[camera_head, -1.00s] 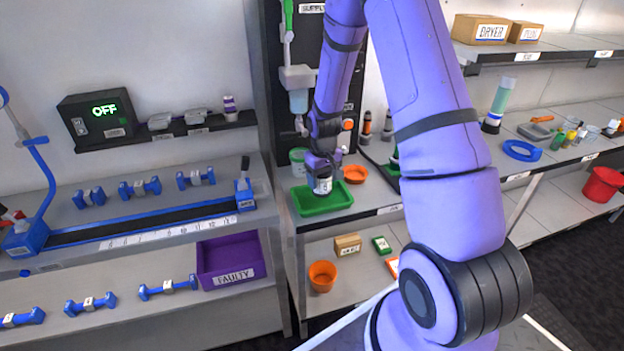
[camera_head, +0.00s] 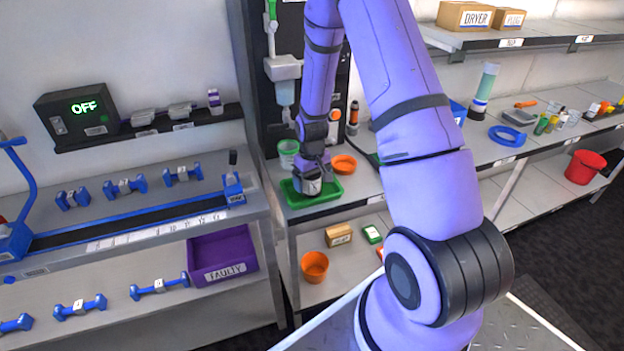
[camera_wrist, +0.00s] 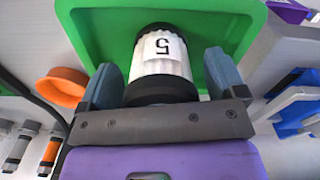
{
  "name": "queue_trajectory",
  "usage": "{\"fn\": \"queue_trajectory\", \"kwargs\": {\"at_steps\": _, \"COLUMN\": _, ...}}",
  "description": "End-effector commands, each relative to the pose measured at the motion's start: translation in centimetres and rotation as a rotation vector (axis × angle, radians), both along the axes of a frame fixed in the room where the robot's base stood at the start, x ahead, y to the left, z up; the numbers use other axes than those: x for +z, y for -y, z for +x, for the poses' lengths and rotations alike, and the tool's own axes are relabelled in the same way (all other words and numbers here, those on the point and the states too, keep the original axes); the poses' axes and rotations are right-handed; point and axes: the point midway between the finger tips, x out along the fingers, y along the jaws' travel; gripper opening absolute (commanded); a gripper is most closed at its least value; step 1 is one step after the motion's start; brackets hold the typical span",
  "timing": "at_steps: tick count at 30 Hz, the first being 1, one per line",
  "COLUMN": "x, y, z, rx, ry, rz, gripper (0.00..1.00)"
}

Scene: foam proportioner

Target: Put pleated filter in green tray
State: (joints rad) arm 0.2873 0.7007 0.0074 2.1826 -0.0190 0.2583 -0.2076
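The pleated filter (camera_wrist: 163,56) is a white ribbed cylinder with black ends and a label reading 5. The green tray (camera_wrist: 105,35) lies behind it in the wrist view. In the head view the filter (camera_head: 308,187) appears inside the green tray (camera_head: 335,193), seemingly upright; its contact with the tray floor is hidden. My gripper (camera_wrist: 165,75) is around the filter's near black end, one finger on each side. Narrow green gaps show between the fingers and the filter, so the fingers look open. In the head view my gripper (camera_head: 313,168) is just above the tray.
An orange bowl (camera_head: 344,164) and a green-and-white tub (camera_head: 288,153) stand close to the tray. A dispenser column (camera_head: 285,80) rises behind. A purple FAULTY bin (camera_head: 222,256) is at left. A blue ring (camera_head: 507,136) lies on the right counter.

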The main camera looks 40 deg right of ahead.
Motion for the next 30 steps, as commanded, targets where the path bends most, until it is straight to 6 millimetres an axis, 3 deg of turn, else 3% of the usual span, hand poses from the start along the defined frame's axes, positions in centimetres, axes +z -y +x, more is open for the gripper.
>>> {"fn": "queue_trajectory", "kwargs": {"at_steps": 8, "x": 0.8, "y": 0.0, "z": 0.0, "rx": 0.0, "ry": 0.002, "rz": 0.0, "gripper": 0.9}}
{"fn": "queue_trajectory", "kwargs": {"at_steps": 24, "x": 9.9, "y": 0.0, "z": 0.0, "rx": 0.0, "ry": 0.003, "rz": 0.0, "gripper": 0.9}}
{"fn": "queue_trajectory", "kwargs": {"at_steps": 30, "x": 11.9, "y": 0.0, "z": 0.0, "rx": 0.0, "ry": 0.002, "rz": 0.0, "gripper": 0.9}}
